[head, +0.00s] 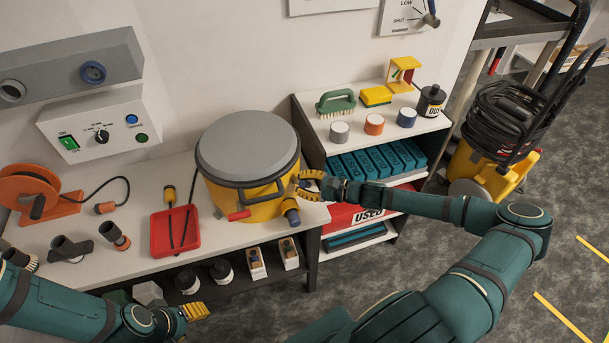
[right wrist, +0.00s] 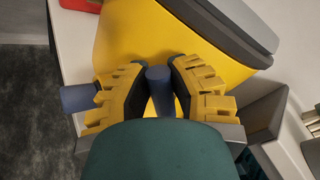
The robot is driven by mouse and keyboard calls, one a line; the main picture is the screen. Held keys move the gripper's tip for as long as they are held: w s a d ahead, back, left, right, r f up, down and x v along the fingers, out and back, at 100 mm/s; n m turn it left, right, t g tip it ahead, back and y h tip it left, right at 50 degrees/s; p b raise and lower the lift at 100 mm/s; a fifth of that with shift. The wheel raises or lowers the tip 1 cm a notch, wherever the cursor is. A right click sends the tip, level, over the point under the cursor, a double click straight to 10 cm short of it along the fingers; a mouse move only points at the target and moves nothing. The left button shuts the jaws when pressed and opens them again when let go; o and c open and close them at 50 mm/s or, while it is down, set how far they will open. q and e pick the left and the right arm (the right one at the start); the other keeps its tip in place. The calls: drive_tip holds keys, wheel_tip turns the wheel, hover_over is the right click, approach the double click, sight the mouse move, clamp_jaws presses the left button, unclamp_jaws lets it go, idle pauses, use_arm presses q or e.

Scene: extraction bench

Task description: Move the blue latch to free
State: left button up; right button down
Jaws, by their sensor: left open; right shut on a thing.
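The yellow canister (head: 240,200) with a grey lid stands at the right end of the bench. My right gripper (head: 306,185) is at the canister's right side. In the right wrist view, my right gripper (right wrist: 160,72) is shut on a blue cylindrical piece, the blue latch (right wrist: 160,92), beside the yellow wall. Another blue cylinder (right wrist: 78,98) sticks out left of the fingers; a blue-ended port (head: 291,214) shows on the canister's lower right. My left gripper (head: 195,311) is open and empty, low in front of the bench.
A red latch (head: 238,215) is at the canister's front. A red dustpan (head: 175,230) lies left of it. A shelf unit (head: 350,140) with a brush, jars and blue boxes stands close behind my right forearm.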

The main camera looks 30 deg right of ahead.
drive_tip(key=n, duration=0.1)
drive_tip(key=n+p, duration=0.1)
drive_tip(key=n, duration=0.1)
drive_tip(key=f+n+h, duration=0.1)
drive_tip(key=shift+s+a+n, duration=0.2)
drive_tip(key=shift+a+n, duration=0.15)
drive_tip(key=shift+n, duration=0.05)
drive_tip(key=shift+a+f+n+t+h+b, duration=0.1)
drive_tip(key=shift+f+n+t+h+b, duration=0.15)
drive_tip(key=shift+n, duration=0.65)
drive_tip(key=shift+f+n+t+h+b, duration=0.1)
drive_tip(key=shift+f+n+h, duration=0.25)
drive_tip(key=shift+n, duration=0.55)
drive_tip(key=c, duration=0.8)
unclamp_jaws()
drive_tip(key=shift+c, duration=0.2)
drive_tip(key=shift+s, duration=0.1)
drive_tip(key=v, duration=1.2)
